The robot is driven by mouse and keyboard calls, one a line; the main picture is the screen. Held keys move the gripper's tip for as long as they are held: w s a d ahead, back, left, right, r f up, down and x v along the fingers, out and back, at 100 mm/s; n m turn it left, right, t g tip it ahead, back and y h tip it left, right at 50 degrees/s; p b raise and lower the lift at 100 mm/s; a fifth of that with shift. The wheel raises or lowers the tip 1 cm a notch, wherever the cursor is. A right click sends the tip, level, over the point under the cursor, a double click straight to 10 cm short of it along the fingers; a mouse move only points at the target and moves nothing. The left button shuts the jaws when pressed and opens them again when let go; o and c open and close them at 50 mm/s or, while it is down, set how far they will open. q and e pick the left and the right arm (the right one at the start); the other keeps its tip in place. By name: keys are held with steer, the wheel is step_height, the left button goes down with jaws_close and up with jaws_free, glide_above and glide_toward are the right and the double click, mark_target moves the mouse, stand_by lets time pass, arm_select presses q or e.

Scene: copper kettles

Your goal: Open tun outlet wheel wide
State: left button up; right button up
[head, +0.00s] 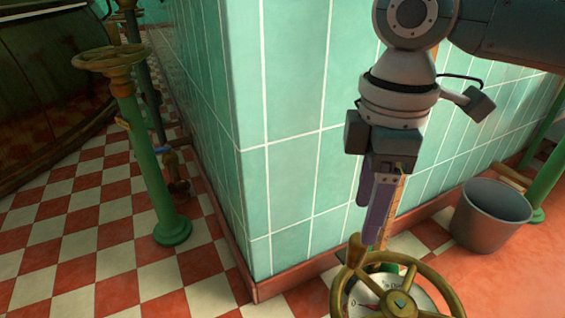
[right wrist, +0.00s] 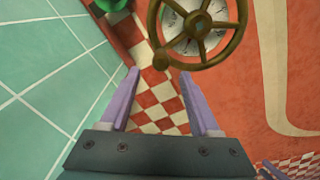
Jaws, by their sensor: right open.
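A brass spoked hand wheel (head: 425,285) with a knob on its rim sits over a pale dial (head: 375,292) at the lower right of the head view. The wheel also shows at the top of the right wrist view (right wrist: 205,55), with the dial behind its spokes. I cannot tell whether a finger touches the rim.
A green tiled wall corner (head: 290,150) stands close to my right arm. A grey bucket (head: 490,215) is on the floor at the right. Another valve wheel (head: 108,57) on a green post (head: 150,175) stands at the left. The checkered floor between is clear.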

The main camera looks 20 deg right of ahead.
mark_target(357, 247)
step_height(357, 247, down, 8)
steer(key=b, duration=0.5)
steer(key=shift+s+f, duration=0.1)
steer(key=shift+c, duration=0.3)
jaws_close()
stand_by(0.7)
